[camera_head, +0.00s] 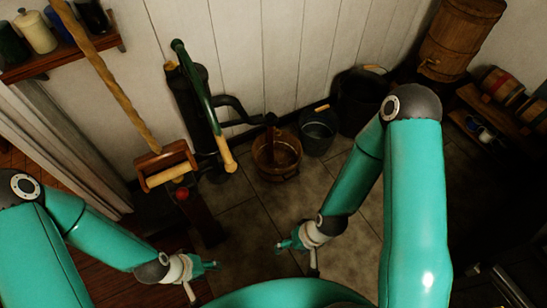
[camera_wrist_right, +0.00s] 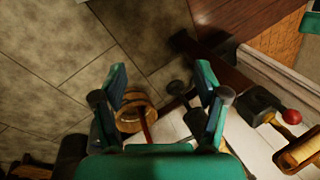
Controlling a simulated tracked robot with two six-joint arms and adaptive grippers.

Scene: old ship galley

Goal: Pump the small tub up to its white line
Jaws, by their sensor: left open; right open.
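The small wooden tub (camera_head: 278,174) stands on the floor by the back wall, under the pump's spout (camera_head: 270,119). I cannot make out its white line or water level. The dark green hand pump (camera_head: 195,105) stands against the wall; its lever slants down to a pale wooden grip (camera_head: 228,155). My left gripper (camera_head: 203,278) is open and empty, low in front of the pump, apart from it. My right gripper (camera_head: 297,257) is open and empty, nearer me than the tub. The right wrist view shows its spread fingers (camera_wrist_right: 160,78) with the tub (camera_wrist_right: 134,121) beyond, partly hidden.
A grey bucket (camera_head: 318,134) and a larger black tub (camera_head: 357,100) stand right of the tub. A red knob (camera_head: 182,194) and a long wooden pole (camera_head: 105,73) with a wooden roller frame (camera_head: 165,160) are at left. Floor before the tub is clear.

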